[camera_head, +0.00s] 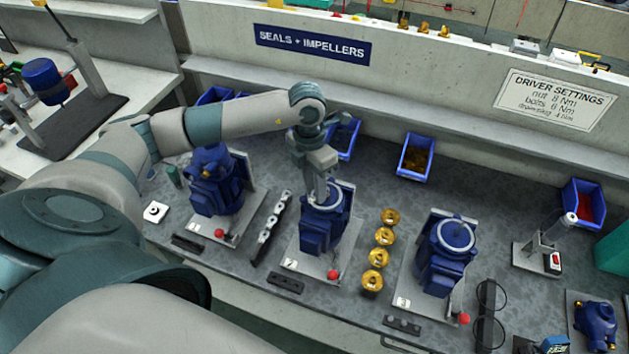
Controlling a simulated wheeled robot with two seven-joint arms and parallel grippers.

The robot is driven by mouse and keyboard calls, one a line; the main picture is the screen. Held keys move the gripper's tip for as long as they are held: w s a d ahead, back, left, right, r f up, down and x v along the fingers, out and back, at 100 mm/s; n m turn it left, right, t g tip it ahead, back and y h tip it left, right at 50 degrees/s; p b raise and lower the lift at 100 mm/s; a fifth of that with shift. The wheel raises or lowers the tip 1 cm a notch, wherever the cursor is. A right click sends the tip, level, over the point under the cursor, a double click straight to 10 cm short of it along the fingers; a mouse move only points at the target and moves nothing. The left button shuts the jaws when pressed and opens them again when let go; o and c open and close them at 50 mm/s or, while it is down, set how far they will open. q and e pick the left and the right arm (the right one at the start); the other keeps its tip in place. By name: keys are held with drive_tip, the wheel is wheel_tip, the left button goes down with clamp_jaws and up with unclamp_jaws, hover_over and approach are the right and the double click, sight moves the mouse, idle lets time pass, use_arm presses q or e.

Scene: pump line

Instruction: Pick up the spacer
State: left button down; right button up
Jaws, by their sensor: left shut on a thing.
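My left gripper (321,198) points straight down at the open top of the middle blue pump (319,232). Its fingers are shut on a small part there, which fits the spacer, but the fingers and the pump's rim hide it. I cannot tell whether it is clear of the pump. The pump stands upright on a pale plate (303,262) with a red knob (333,274). My right gripper is not in view.
Similar blue pumps stand at left (213,190) and right (446,262). A rack of grey parts (268,236) and several brass impellers (384,237) flank the middle pump. Blue bins (415,157) line the back.

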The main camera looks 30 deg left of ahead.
use_arm(q)
drive_tip(key=shift+r, duration=0.1)
drive_tip(key=shift+r+b, duration=0.5)
drive_tip(key=shift+b, duration=0.05)
wheel_tip(320, 180, up, 2)
drive_tip(key=shift+w+r+b, duration=0.1)
drive_tip(key=shift+b, duration=0.7)
drive_tip(key=s+d+r+b, duration=0.1)
drive_tip(key=d+r+b, duration=0.3)
drive_tip(key=d+r, duration=0.3)
drive_tip(key=d, duration=0.4)
drive_tip(key=shift+d+r, duration=0.3)
drive_tip(key=shift+d, duration=0.05)
drive_tip(key=shift+w, duration=0.1)
